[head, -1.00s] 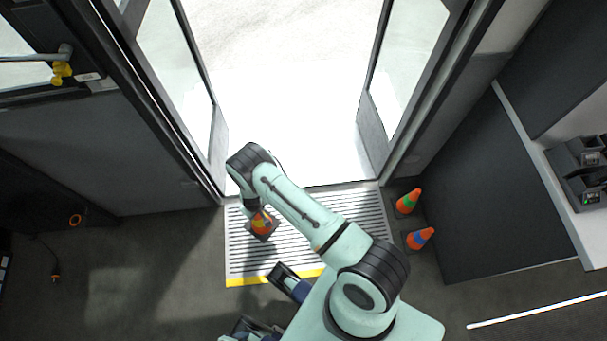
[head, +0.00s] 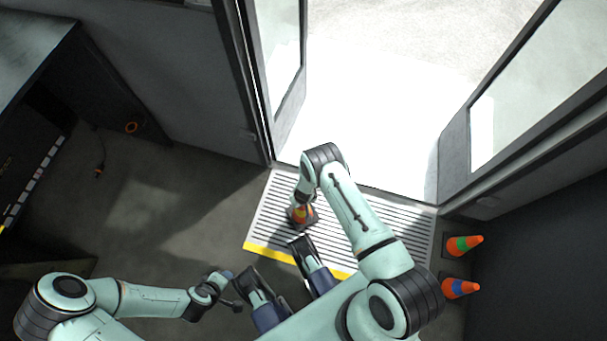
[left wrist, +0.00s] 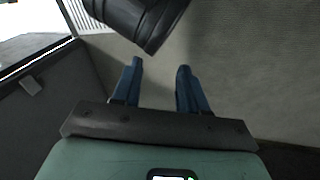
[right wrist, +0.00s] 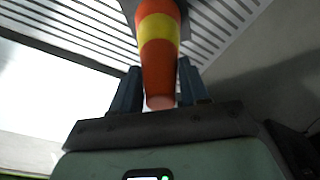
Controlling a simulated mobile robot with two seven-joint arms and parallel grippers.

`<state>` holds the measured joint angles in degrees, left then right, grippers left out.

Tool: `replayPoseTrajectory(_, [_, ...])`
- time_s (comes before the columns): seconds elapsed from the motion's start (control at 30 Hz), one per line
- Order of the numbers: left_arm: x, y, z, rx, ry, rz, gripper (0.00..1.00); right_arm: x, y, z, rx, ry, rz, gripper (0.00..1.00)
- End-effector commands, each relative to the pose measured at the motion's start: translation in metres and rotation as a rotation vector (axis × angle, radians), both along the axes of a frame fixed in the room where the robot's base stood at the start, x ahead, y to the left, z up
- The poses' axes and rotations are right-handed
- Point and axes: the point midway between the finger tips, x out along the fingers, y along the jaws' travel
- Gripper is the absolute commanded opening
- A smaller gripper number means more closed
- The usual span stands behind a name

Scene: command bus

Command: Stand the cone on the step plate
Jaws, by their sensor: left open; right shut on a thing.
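The orange cone (head: 304,214) with a yellow band and dark square base is at the left part of the ribbed step plate (head: 400,226), in the doorway. It is upright in the head view. My right gripper (head: 304,196) is shut on it from above. In the right wrist view the cone (right wrist: 158,55) has its narrow tip between the fingers (right wrist: 158,88) and its base towards the plate (right wrist: 228,22). I cannot tell whether the base touches the plate. My left gripper (head: 232,290) is open and empty, low at the left; its fingers (left wrist: 158,78) show apart.
Two more cones, one green-banded (head: 464,245) and one blue-banded (head: 460,288), stand right of the plate. What look like two black boots (head: 303,252) with dark blue legs lie at the plate's yellow edge; one boot (left wrist: 138,18) is near my left fingers.

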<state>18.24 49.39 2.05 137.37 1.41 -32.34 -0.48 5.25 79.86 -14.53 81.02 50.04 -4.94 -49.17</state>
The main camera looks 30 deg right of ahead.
Motion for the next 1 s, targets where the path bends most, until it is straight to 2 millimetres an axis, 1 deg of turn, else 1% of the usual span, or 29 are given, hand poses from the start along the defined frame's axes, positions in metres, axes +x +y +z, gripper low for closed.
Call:
replayPoseTrajectory(0.13, [0.007,0.004,-0.006,0.010,-0.018,0.008,0.43,0.000,0.003,-0.009,0.000,-0.001,0.000,0.00])
replayPoseTrajectory(0.23, [0.016,0.009,-0.015,0.022,-0.040,0.018,0.43,-0.001,0.006,-0.023,0.000,0.001,-0.001,0.00])
replayPoseTrajectory(0.3, [0.013,0.013,-0.027,0.027,-0.026,0.024,0.43,-0.001,0.009,-0.036,0.000,0.000,0.001,0.00])
replayPoseTrajectory(0.4, [0.012,0.017,-0.035,0.034,-0.017,0.031,0.43,-0.001,0.013,-0.046,0.001,0.000,0.000,0.00])
replayPoseTrajectory(0.63, [0.012,0.017,-0.033,0.035,-0.017,0.031,0.43,0.000,0.013,-0.044,0.000,-0.002,0.001,0.00])
replayPoseTrajectory(0.83, [0.008,0.018,-0.037,0.034,-0.004,0.031,0.43,0.000,0.013,-0.046,0.000,-0.001,0.001,0.00])
replayPoseTrajectory(0.87, [0.007,0.018,-0.037,0.035,-0.004,0.031,0.43,-0.001,0.013,-0.046,0.000,-0.001,0.001,0.51])
replayPoseTrajectory(0.9, [0.007,0.018,-0.036,0.034,-0.004,0.031,0.43,-0.001,0.013,-0.046,0.000,-0.001,0.001,0.64])
replayPoseTrajectory(0.93, [0.008,0.018,-0.036,0.034,-0.004,0.031,0.43,-0.001,0.013,-0.046,0.000,-0.001,0.001,0.71])
replayPoseTrajectory(1.0, [0.008,0.018,-0.036,0.034,-0.004,0.031,0.43,-0.001,0.013,-0.046,0.000,-0.001,0.001,0.71])
